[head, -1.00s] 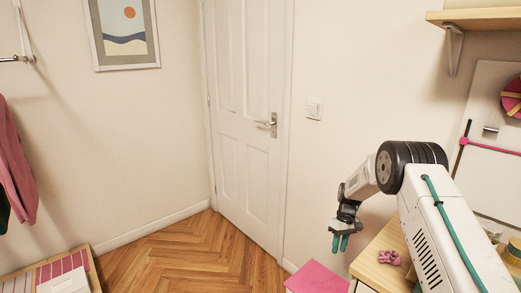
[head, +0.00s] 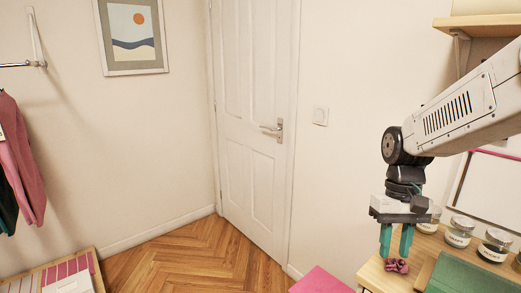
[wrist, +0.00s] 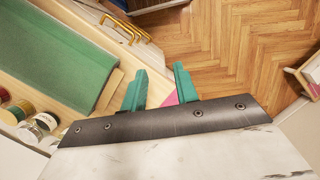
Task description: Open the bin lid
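A pink flat top (head: 321,281), apparently the bin's lid, shows at the bottom edge of the head view, beside the wooden table. It looks shut; the bin's body is out of view. My gripper (head: 395,256) points down over the table's edge, up and right of the pink top. Its green fingers are apart with nothing held. In the wrist view the gripper (wrist: 161,70) is also open. A pink sliver shows between the fingers there; I cannot tell whether it is the lid.
A small pink item (head: 397,266) lies on the wooden table (head: 374,273) below my fingers. Several labelled jars (head: 459,231) and a green mat (head: 462,273) are on the table. A white door (head: 250,150) is at the back. Open wooden floor (head: 190,258) lies left of the pink top.

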